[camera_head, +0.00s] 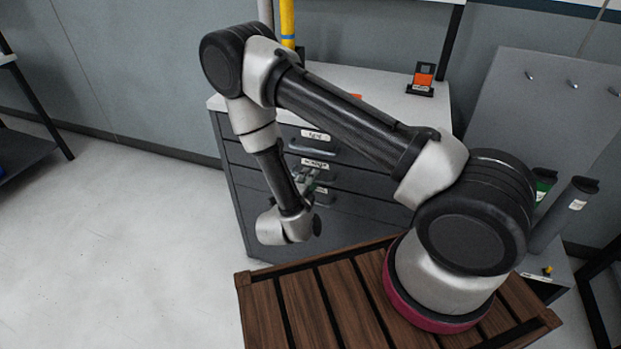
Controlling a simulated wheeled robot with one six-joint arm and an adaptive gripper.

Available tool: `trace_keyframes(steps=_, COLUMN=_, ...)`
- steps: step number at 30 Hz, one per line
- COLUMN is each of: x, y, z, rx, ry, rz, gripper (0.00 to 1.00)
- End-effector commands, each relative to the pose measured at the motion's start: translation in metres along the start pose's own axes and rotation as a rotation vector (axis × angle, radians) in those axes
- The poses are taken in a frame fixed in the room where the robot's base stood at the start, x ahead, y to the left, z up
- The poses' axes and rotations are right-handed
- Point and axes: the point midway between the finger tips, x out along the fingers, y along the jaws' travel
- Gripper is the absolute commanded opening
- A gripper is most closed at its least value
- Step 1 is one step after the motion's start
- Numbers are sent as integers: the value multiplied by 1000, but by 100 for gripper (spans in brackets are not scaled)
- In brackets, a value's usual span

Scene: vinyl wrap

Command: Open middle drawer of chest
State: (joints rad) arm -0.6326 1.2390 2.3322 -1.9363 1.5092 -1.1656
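A dark grey chest of drawers (235,155) with a white top stands behind my arm. Its top drawer has a labelled handle (314,149). The middle drawer (355,180) is partly covered by my arm, and its label shows below the top handle. The visible drawer fronts look flush. My gripper (306,175) is small in view, in front of the chest near the middle drawer's handle area. My wrist hides part of it. I cannot tell whether it touches the handle or whether its fingers are open or shut.
A slatted wooden platform (290,307) carries my arm's base. An orange and black item (422,78) stands on the chest top. A grey panel with hooks (530,100) and dark tubes (565,210) are at the right. The floor (110,230) at the left is clear.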

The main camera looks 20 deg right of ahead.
Motion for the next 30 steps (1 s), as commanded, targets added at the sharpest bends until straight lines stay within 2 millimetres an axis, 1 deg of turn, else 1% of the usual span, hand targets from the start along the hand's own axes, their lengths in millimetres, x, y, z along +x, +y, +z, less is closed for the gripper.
trace_keyframes(steps=1, x=7, y=0, z=0, rx=1, ry=3, rz=0, gripper=32)
trace_keyframes(steps=5, x=17, y=0, z=0, rx=1, ry=1, rz=0, gripper=32)
trace_keyframes(steps=14, x=20, y=0, z=0, rx=1, ry=0, rz=0, gripper=32)
trace_keyframes(steps=15, x=20, y=0, z=0, rx=1, ry=0, rz=0, gripper=25)
trace_keyframes(steps=19, x=20, y=0, z=0, rx=1, ry=0, rz=0, gripper=1)
trace_keyframes(steps=26, x=20, y=0, z=0, rx=1, ry=0, rz=0, gripper=0)
trace_keyframes(steps=30, x=17, y=0, z=4, rx=2, ry=-2, rz=0, gripper=0)
